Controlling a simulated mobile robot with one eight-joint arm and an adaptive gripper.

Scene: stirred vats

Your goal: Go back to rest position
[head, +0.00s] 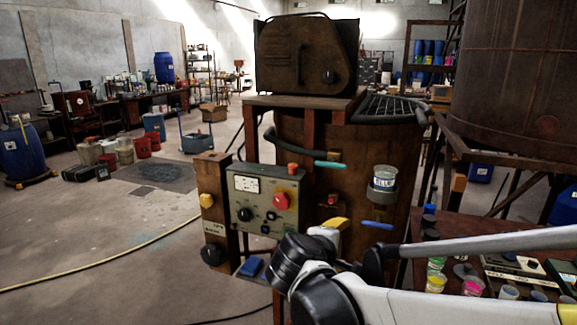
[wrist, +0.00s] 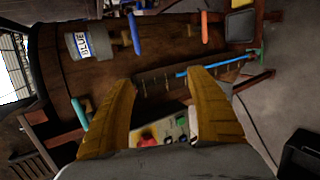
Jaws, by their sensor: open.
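My gripper (wrist: 160,80) is open. Its two yellow-brown fingers stand apart with nothing held between them in the wrist view. In the head view my gripper (head: 335,224) is in front of the lower part of the rusty vat (head: 345,195), partly hidden by my arm. The vat also fills much of the wrist view (wrist: 60,45). A cup labelled BLUE (head: 383,184) is on the vat's right side, and it shows at upper left in the wrist view (wrist: 88,44). I cannot tell whether the fingers touch anything.
A control box (head: 268,200) with a red switch is left of my gripper. Turquoise (head: 331,165) and blue (head: 377,225) handles stick out from the vat. A table with paint cups (head: 437,283) is at right. Floor at left is open, crossed by a yellow hose (head: 110,267).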

